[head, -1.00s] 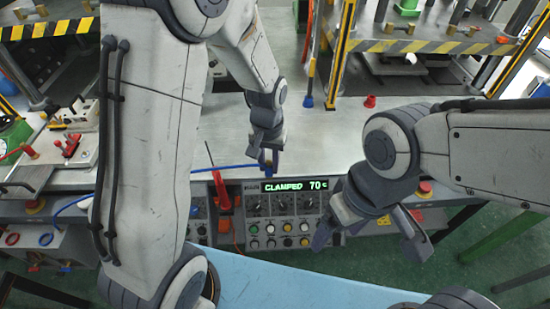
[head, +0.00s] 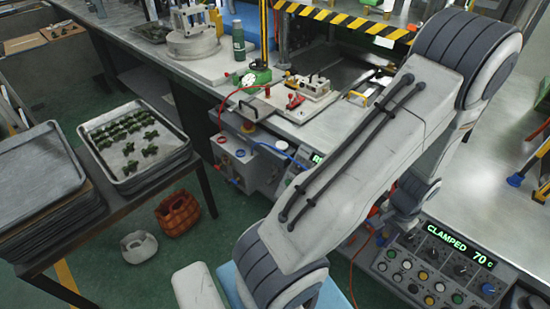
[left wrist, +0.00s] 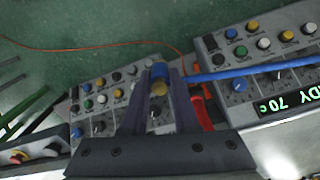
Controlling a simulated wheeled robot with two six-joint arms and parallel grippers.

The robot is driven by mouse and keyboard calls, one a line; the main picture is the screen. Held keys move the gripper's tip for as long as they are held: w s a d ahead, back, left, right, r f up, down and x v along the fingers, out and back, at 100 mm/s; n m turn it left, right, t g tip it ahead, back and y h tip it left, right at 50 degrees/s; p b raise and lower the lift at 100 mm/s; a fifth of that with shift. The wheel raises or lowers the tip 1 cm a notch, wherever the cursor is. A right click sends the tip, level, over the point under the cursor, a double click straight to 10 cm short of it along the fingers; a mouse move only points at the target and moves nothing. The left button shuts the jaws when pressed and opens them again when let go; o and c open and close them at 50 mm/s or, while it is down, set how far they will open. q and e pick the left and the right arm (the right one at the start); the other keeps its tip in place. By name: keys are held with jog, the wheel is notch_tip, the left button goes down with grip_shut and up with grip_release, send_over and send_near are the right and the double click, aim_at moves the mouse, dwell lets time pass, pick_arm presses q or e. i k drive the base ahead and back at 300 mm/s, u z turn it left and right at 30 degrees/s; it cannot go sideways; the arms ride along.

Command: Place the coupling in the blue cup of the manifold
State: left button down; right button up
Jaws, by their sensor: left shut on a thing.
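The coupling (left wrist: 160,80), a short blue and brass-coloured piece, is held between the fingertips of my left gripper (left wrist: 161,92) in the left wrist view. A blue hose (left wrist: 235,73) runs right from beside it. In the head view my left arm crosses the right half and hides most of that gripper and the coupling. The manifold appears to be the grey box (head: 252,168) at the table's front edge, with a red ring and a blue ring, likely the blue cup (head: 240,153), on its face. The coupling is apart from it. My right gripper is out of view.
A control panel (head: 425,272) reads CLAMPED 70 C at the lower right. A toggle-clamp fixture (head: 305,92) and a green-based gauge (head: 253,73) sit on the bench behind the manifold. A tray of green parts (head: 145,125) stands at left. Green floor lies between.

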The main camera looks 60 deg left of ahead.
aim_at(241, 154)
jog(key=k, duration=0.55)
jog(key=u, duration=1.7)
jog(key=i, duration=1.6)
jog(key=u, duration=0.05)
